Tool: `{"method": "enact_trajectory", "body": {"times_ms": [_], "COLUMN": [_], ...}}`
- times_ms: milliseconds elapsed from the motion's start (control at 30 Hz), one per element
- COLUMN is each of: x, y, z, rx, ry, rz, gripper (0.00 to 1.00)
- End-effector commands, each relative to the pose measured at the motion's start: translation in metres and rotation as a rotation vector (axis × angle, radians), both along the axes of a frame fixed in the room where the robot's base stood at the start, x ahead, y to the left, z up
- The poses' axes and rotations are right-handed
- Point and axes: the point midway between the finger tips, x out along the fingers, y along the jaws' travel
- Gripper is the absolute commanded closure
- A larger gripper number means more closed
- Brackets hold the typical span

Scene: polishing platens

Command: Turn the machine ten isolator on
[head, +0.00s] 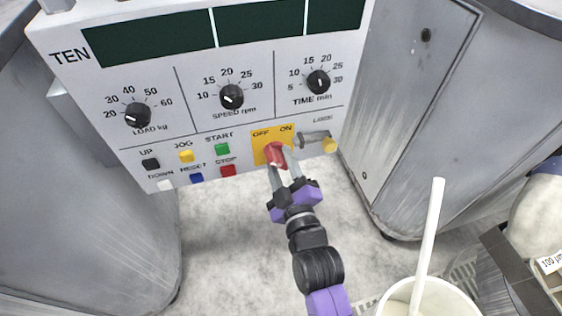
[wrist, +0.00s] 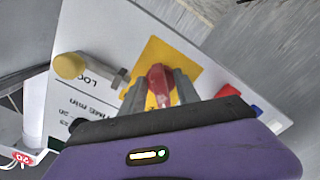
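The machine panel (head: 90,75) is marked TEN. Its isolator is a red handle (head: 274,153) on a yellow plate (head: 259,138) with OFF at upper left and ON at upper right. My gripper (head: 280,161) is at the handle, one finger on each side. In the wrist view the red handle (wrist: 160,80) sits between the fingertips of my gripper (wrist: 161,84), which look closed on its sides. The yellow plate (wrist: 193,69) shows behind. The fingers hide part of the handle, and I cannot tell which mark it points to.
A grey lock pin with a yellow knob (head: 329,145) sticks out just right of the plate, under LOCK. The red STOP button (head: 228,170) and green START button (head: 222,149) are to the left. A white tub (head: 432,296) with a stick stands at lower right.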

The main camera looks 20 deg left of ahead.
Motion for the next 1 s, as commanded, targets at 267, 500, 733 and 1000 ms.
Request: {"method": "enact_trajectory", "body": {"times_ms": [267, 500, 733, 1000], "x": [-0.0002, -0.0002, -0.0007, -0.0013], "y": [-0.0002, -0.0004, 0.0001, 0.0007], "z": [-0.0001, 0.0001, 0.0004, 0.0001], "rx": [0.000, 0.011, 0.083, 0.263], "ry": [0.000, 0.007, 0.056, 0.179], "rz": [0.000, 0.000, 0.000, -0.002], "gripper": [1.00, 1.00, 1.00, 1.00]}}
